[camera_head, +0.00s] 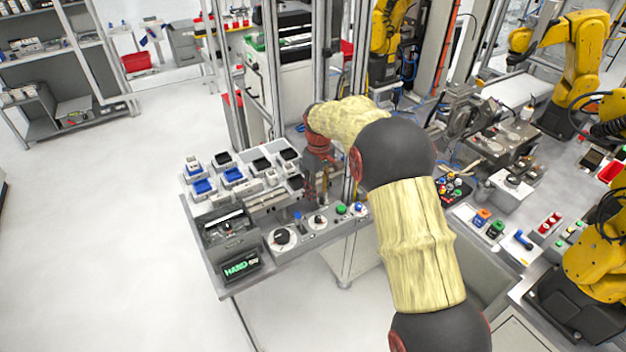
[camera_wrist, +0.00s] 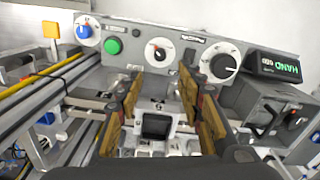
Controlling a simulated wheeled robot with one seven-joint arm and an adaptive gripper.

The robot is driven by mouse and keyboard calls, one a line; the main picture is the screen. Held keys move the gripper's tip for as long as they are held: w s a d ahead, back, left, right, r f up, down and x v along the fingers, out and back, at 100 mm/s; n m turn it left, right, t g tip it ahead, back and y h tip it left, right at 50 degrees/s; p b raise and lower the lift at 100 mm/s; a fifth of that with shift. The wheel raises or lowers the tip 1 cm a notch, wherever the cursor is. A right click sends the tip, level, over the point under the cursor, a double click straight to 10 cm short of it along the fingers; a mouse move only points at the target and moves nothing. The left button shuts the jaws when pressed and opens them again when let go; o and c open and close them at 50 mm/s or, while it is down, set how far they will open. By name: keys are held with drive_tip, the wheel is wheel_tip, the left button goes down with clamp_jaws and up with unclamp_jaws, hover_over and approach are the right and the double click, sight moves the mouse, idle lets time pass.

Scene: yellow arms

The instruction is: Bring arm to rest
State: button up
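My arm, in a pale yellow cover with dark joints, reaches across the head view to a grey control bench (camera_head: 335,232). My gripper (camera_head: 316,192) points down over the middle of the bench. In the wrist view my gripper (camera_wrist: 160,92) is open, its two fingers well apart with nothing held between them. A small dark square block (camera_wrist: 157,126) on a pale holder shows between and below the fingers. I cannot tell how high the fingers are above the bench.
The bench carries blue and black blocks, a lit sign reading HAND (camera_head: 241,267), a black dial (camera_head: 281,237) and a green button (camera_wrist: 113,46). A metal frame post (camera_head: 272,70) stands close behind the gripper. Yellow robot arms (camera_head: 578,65) stand at right. The left floor is clear.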

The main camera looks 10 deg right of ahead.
drive_tip(key=s+r+m+t+b, duration=0.2)
drive_tip(key=s+r, duration=0.2)
drive_tip(key=s, duration=0.9)
drive_tip(key=s+r+m+t+b, duration=0.1)
drive_tip(key=s+r, duration=0.3)
drive_tip(key=s, duration=1)
drive_tip(key=s+r+m+t+b, duration=0.2)
drive_tip(key=s+r+m+b, duration=0.1)
drive_tip(key=s, duration=1)
wheel_tip(320, 180, up, 2)
drive_tip(key=shift+s+r+t+b, duration=0.1)
drive_tip(key=shift+s+t+b, duration=0.2)
drive_tip(key=shift+b, duration=0.15)
drive_tip(key=shift+o, duration=0.4)
drive_tip(key=shift+a, duration=0.1)
